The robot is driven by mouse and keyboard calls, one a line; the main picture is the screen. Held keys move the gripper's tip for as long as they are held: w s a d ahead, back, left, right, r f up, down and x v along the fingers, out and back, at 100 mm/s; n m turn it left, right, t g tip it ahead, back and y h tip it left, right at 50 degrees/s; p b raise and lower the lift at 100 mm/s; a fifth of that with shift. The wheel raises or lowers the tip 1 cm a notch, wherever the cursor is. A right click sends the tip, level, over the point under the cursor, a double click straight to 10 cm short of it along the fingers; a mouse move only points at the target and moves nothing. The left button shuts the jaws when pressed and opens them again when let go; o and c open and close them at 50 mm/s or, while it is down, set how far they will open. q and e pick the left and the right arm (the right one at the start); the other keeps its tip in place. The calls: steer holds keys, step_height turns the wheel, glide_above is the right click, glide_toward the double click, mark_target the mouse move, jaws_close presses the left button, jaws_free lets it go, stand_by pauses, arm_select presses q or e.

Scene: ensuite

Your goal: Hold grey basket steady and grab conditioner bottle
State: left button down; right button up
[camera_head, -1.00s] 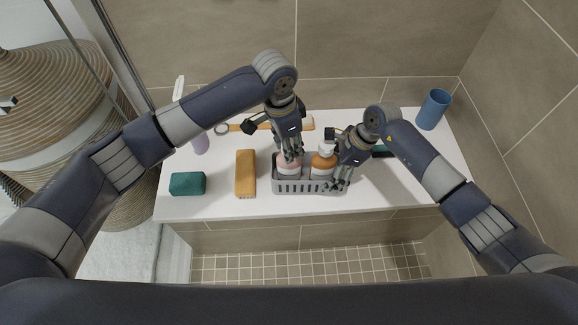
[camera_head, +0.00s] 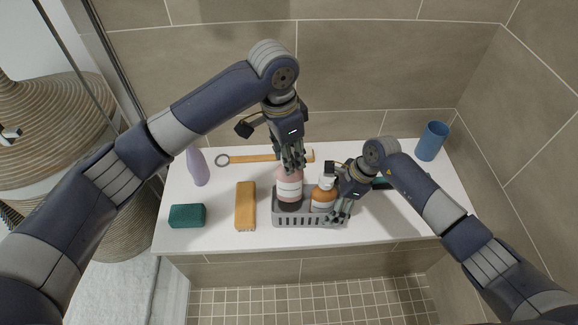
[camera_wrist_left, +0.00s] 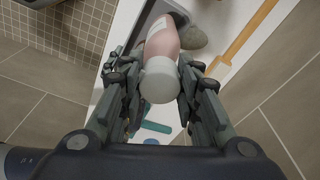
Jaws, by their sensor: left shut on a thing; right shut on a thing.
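The pink conditioner bottle (camera_head: 289,187) has a white label and stands upright. My left gripper (camera_head: 291,165) is shut on its top from above, and the bottle is raised partly out of the basket. In the left wrist view the bottle's pale cap (camera_wrist_left: 160,80) sits between the fingers, with the pink body beyond. The grey basket (camera_head: 290,220) rests on the white ledge. My right gripper (camera_head: 341,208) is shut on the basket's right rim; the fingers partly hide that end. An amber bottle (camera_head: 323,198) with a white top stands in the basket's right half.
On the white ledge (camera_head: 215,233) are an orange bar-shaped block (camera_head: 245,206), a green block (camera_head: 187,216), a lilac bottle (camera_head: 198,168) and a wooden brush (camera_head: 250,158). A blue cup (camera_head: 432,141) stands at the far right. A woven basket (camera_head: 60,130) is left of the ledge.

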steer(key=o, duration=1.2)
steer(key=shift+f, duration=0.1)
steer(key=shift+c, duration=0.2)
steer(key=shift+d+r, duration=0.15)
steer(key=shift+r, duration=0.15)
steer(key=v, duration=1.1)
steer(key=shift+r, duration=0.2)
steer(key=shift+d, duration=0.1)
